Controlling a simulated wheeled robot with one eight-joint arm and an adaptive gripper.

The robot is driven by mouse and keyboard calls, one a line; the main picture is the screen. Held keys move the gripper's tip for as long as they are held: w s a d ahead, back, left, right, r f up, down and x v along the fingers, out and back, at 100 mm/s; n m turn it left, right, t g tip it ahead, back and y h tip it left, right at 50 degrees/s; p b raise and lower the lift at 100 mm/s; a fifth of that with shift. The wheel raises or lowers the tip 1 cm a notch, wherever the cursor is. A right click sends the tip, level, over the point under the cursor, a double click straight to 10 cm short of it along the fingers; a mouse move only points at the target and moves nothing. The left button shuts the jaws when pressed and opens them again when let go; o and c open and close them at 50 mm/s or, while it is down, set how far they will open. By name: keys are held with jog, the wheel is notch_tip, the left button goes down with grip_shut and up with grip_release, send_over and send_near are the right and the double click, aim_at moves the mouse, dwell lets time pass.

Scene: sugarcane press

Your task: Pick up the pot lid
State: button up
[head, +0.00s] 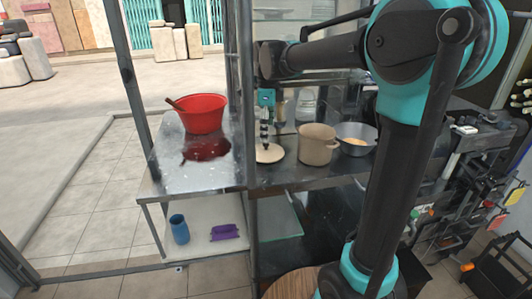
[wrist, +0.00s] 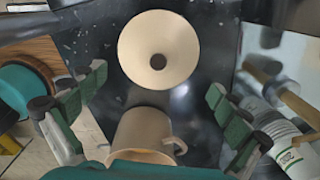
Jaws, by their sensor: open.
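The pot lid (head: 272,155) is a beige disc lying flat on the dark counter, left of the beige pot (head: 315,148). In the wrist view the lid (wrist: 140,45) shows at the top centre, with its dark round knob (wrist: 158,62) facing up. The pot (wrist: 135,128) shows below it there, with a handle on its right side. My gripper (head: 265,139) points down just above the lid in the head view. Its green fingers (wrist: 158,84) are spread wide and empty in the wrist view, one on each side. Whether the fingers touch anything is unclear.
A metal bowl (head: 368,133) with yellowish contents stands right of the pot. A red basin (head: 203,120) stands on the steel table at left. A vertical post (head: 240,90) rises close to the lid's left. A white-labelled bottle (wrist: 288,140) is at right in the wrist view.

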aim_at(266, 149)
jog(key=f, duration=0.5)
jog(key=shift+s+a, duration=0.15)
jog(key=shift+a, duration=0.1)
jog(key=c, duration=1.6)
